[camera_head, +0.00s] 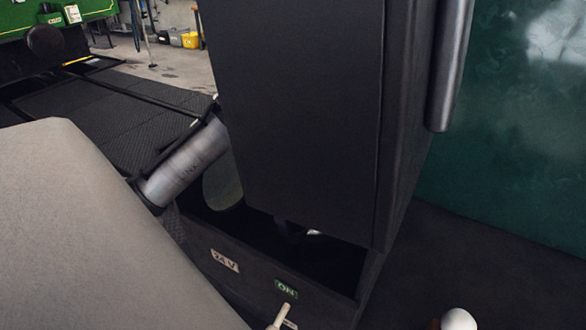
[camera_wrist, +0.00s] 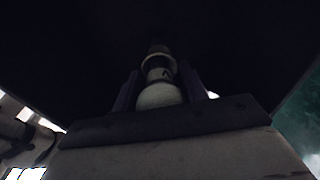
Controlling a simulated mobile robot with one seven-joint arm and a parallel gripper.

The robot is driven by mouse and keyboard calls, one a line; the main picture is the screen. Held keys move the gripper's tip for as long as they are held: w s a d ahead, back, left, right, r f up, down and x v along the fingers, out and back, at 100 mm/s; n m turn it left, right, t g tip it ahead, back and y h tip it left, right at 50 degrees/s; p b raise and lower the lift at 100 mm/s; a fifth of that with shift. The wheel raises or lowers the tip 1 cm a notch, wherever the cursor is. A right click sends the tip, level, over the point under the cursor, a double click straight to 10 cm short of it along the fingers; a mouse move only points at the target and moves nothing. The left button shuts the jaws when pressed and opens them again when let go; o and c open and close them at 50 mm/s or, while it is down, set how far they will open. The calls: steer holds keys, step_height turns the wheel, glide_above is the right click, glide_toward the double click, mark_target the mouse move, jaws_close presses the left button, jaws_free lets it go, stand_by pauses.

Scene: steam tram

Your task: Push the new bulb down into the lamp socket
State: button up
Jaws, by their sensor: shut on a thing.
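The new bulb (camera_wrist: 158,96) shows its pale round globe in the wrist view, with a narrower base pointing away from my palm. The purple fingers of my gripper (camera_wrist: 160,88) stand on both sides and are shut on it. The narrow part beyond the globe runs into the dark, so I cannot tell whether the base touches the socket. In the head view the dark lamp housing (camera_head: 300,100) hides most of my gripper; only a faint purple bit (camera_head: 284,228) and a pale glint show in its lower opening. The lamp socket is not clearly visible.
The box (camera_head: 262,268) under the housing carries a "24 V" label and a green "ON" label, with a pale switch lever (camera_head: 280,316) in front. A loose white bulb (camera_head: 460,320) lies at the lower right. A grey vertical rail (camera_head: 450,65) stands beside the housing.

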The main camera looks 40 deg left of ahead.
steer(key=shift+f, duration=0.8)
steer(key=o, duration=1.1)
steer(key=shift+c, duration=0.2)
steer(key=shift+o, duration=0.3)
steer(key=o, duration=0.4)
steer(key=shift+r, duration=0.2)
step_height(320, 180, up, 6)
steer(key=p, duration=0.6)
steer(key=shift+f+p, duration=0.1)
steer(key=shift+p, duration=0.2)
steer(key=shift+w+f, duration=0.1)
